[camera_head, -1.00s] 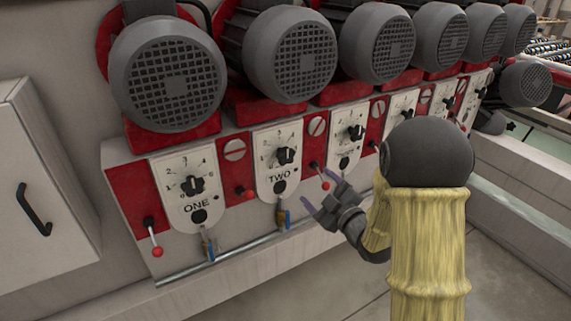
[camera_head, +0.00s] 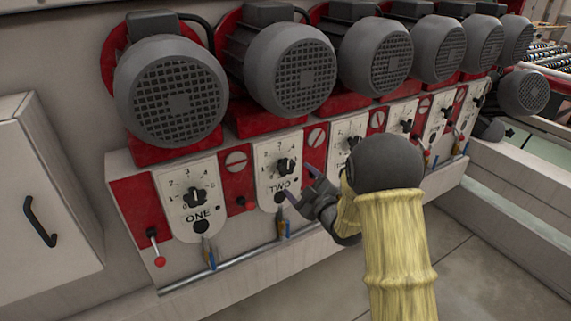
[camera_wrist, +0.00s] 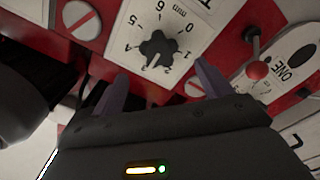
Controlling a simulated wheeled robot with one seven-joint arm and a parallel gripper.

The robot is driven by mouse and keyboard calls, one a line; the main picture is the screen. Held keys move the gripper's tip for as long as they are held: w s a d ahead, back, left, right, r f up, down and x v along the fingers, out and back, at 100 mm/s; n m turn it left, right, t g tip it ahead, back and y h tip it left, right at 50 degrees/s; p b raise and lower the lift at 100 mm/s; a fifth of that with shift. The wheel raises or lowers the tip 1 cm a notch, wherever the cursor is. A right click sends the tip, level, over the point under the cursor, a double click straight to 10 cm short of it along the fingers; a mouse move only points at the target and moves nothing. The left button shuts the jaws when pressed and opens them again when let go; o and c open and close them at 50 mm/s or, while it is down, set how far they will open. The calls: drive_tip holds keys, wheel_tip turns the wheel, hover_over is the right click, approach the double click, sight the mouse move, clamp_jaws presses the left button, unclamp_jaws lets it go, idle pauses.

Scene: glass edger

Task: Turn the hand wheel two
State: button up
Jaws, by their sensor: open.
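Hand wheel two is the black lobed knob (camera_head: 286,166) on the white dial plate marked TWO (camera_head: 279,187). In the wrist view the knob (camera_wrist: 157,48) shows upside down, with its scale numbers and "mm" around it. My gripper (camera_head: 301,184) is at the lower right of the knob in the head view, its two purple fingers apart. In the wrist view my open fingers (camera_wrist: 163,76) point at the plate, one to each side below the knob. Nothing is between them, and I see no contact with the knob.
Hand wheel one (camera_head: 195,197) is on the plate to the left. A red-tipped lever (camera_wrist: 257,70) sticks out near my right finger in the wrist view. Grey motors (camera_head: 291,70) overhang the panel. A pipe with valves (camera_head: 245,257) runs below. The floor in front is clear.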

sight(288, 169)
drive_tip(key=p+x, duration=0.2)
drive_tip(key=x, duration=0.6)
drive_tip(key=shift+w+a, duration=0.2)
drive_tip(key=shift+w, duration=0.05)
drive_tip(key=shift+c, duration=0.2)
drive_tip(key=c, duration=1)
